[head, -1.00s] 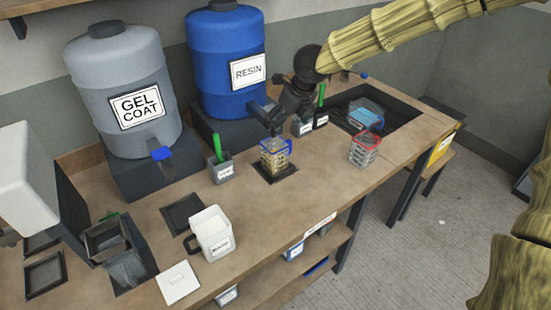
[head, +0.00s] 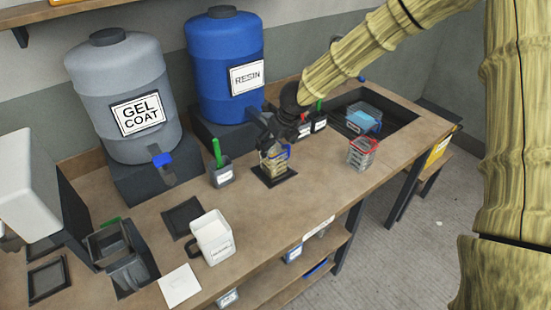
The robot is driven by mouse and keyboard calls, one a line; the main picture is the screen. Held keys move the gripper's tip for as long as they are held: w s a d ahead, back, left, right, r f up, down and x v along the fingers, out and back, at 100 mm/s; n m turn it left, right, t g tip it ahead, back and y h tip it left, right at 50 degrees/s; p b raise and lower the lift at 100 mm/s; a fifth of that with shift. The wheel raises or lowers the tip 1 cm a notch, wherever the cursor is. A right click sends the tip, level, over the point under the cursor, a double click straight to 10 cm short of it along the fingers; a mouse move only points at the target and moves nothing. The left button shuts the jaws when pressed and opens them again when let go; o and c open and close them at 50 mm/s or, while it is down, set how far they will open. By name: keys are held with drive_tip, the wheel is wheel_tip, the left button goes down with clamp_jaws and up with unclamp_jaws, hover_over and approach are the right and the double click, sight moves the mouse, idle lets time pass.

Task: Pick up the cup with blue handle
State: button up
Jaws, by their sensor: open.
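The cup with the blue handle (head: 273,163) stands on a small dark mat (head: 290,178) on the workbench, in front of the blue resin drum. It is clear with a tan content and a blue rim and handle. My gripper (head: 271,140) comes in from behind and above it, from the right. Its open fingers are at the cup's upper rim. They partly cover the back of the cup, and I cannot tell whether they touch it.
A red-rimmed cup (head: 362,153) stands to the right. A white jug (head: 212,238) stands at the front. The blue resin drum (head: 225,65) and grey gel coat drum (head: 122,95) stand behind. Clear bench lies between the cups.

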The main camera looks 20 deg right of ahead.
drive_tip(key=shift+x, duration=1.05)
drive_tip(key=shift+c, duration=0.2)
drive_tip(key=c, duration=1.8)
